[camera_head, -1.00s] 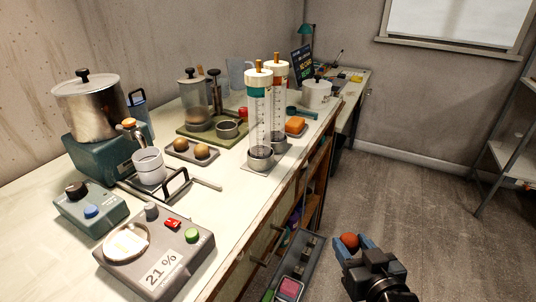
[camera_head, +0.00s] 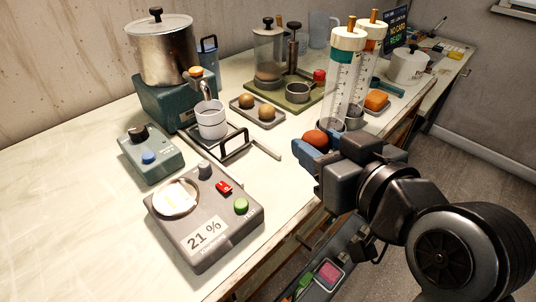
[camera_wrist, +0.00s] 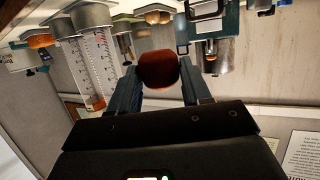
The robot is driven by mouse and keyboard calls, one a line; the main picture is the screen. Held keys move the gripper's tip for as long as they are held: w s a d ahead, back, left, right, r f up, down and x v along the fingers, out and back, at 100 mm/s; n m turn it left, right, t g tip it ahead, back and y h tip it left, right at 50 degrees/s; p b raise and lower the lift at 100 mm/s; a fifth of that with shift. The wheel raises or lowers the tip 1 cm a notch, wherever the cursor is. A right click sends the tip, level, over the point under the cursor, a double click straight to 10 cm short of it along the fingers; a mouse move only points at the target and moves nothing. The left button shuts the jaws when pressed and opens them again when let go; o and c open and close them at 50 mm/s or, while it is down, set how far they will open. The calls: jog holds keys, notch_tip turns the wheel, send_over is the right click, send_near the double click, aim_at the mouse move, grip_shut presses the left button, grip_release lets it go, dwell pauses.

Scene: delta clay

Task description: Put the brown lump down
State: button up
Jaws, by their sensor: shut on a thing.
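A reddish-brown round lump (camera_head: 316,138) is held between the blue fingers of my gripper (camera_head: 313,147). The wrist view shows the lump (camera_wrist: 158,69) between both fingertips, with a finger on each side. In the head view, my gripper is over the bench's front edge, in front of the tall graduated cylinders. The lump appears held above the bench (camera_head: 68,220); the exact gap is hard to tell. The lump's lower side is hidden by the fingers.
A grey scale reading 21 % (camera_head: 205,225) stands at the front. A tray with two brown balls (camera_head: 277,122) lies behind a white cup (camera_head: 211,120) on a stand. Two tall cylinders (camera_head: 343,80) stand close behind my gripper. The left bench top is clear.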

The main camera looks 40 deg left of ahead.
send_over(277, 179)
notch_tip(277, 179, down, 4)
jog(key=shift+f, duration=2.15)
jog(key=shift+f, duration=0.1)
jog(key=o, duration=1.2)
jog(key=shift+d, duration=0.1)
jog(key=shift+r, duration=0.2)
jog(key=v, duration=1.2)
